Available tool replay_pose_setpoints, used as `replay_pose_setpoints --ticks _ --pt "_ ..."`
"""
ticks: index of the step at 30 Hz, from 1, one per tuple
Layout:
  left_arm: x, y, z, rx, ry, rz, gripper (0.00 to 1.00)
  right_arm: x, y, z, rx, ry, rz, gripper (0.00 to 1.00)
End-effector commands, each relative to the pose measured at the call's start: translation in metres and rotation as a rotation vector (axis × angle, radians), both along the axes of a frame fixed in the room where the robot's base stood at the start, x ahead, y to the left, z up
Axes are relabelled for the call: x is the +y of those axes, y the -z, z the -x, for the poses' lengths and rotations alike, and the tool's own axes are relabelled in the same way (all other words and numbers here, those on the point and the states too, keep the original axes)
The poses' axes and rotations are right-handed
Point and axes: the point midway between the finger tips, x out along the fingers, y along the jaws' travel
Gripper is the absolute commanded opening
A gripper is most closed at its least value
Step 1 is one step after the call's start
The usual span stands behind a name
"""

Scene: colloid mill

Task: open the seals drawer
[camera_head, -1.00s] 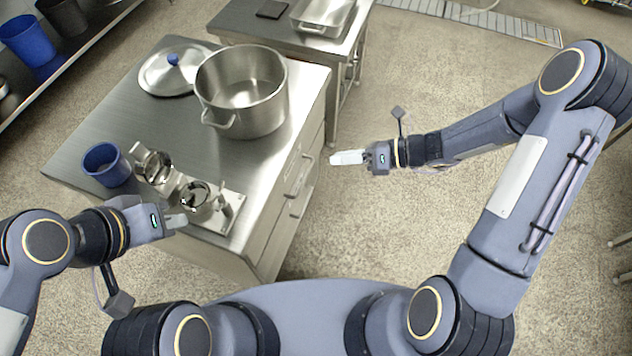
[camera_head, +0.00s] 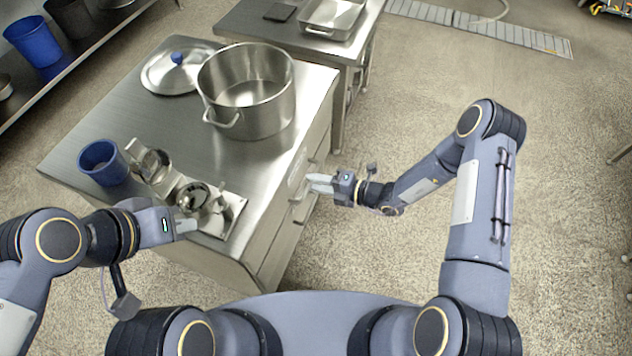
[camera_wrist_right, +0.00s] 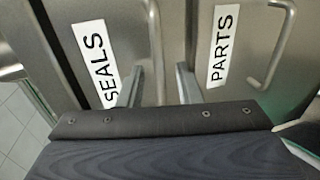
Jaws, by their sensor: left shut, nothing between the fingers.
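The seals drawer (camera_wrist_right: 62,14) shows in the right wrist view as a grey metal front with a white "SEALS" label (camera_wrist_right: 96,62). Its bar handle (camera_wrist_right: 157,50) runs between the two fingertips of my right gripper (camera_wrist_right: 160,86), which is open. Whether the fingers touch the handle, I cannot tell. In the head view my right gripper (camera_head: 318,184) is at the drawer side of the steel cabinet. The drawer fronts look closed. My left gripper (camera_head: 186,226) is shut and empty beside the mill (camera_head: 200,198) on the cabinet top.
The "PARTS" drawer (camera_wrist_right: 238,18) with its own handle (camera_wrist_right: 272,55) lies beside the seals drawer. A large pot (camera_head: 248,95), a lid (camera_head: 172,75) and a blue cup (camera_head: 103,163) stand on the cabinet top.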

Motion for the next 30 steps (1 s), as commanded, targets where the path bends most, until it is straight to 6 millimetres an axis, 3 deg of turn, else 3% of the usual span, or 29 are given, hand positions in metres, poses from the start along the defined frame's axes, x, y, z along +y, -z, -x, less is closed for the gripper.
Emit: replay_pose_setpoints --ticks 11,18,30 --pt "0.0000 0.0004 0.0000 0.000 0.000 0.000 0.00 0.0065 0.0012 -0.0027 -0.001 0.000 0.000 0.30" --pt "0.0000 0.0004 0.0000 0.000 0.000 0.000 0.00 0.0063 0.0011 -0.0026 -0.001 0.000 0.000 0.00" --pt "-0.0001 0.0001 0.0000 0.000 0.000 0.000 0.00 0.0033 0.0012 -0.0015 -0.001 0.000 0.001 0.00"
